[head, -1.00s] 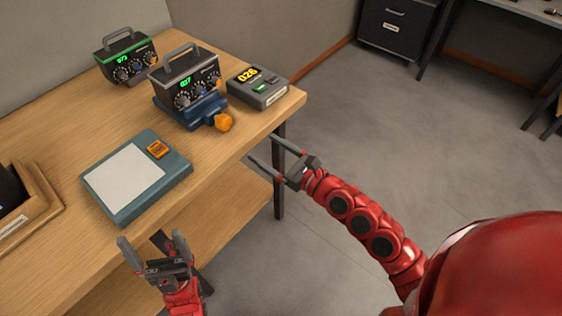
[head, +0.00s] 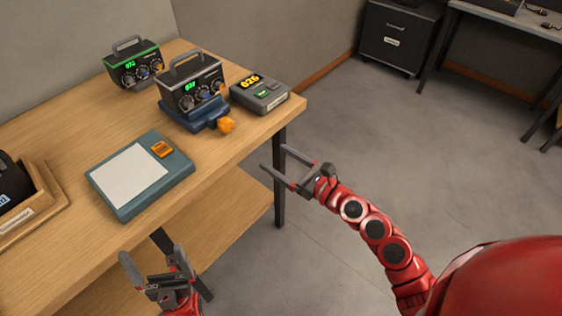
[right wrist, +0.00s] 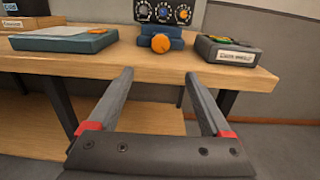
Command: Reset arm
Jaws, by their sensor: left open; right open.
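My right gripper (head: 276,167) is open and empty, off the table's right front edge, below the level of the tabletop. In the right wrist view its two fingers (right wrist: 158,82) are spread apart with nothing between them. My left gripper (head: 152,256) is open and empty in front of the table's front edge, at the bottom of the head view. Neither gripper touches anything that I can see.
The wooden table (head: 60,130) bears a dimmer box (head: 194,88) on a blue clamp base with an orange knob (head: 226,125), a green-topped box (head: 133,66), a small display unit (head: 261,93), a blue-grey pad (head: 140,176) and a wooden tray (head: 52,206).

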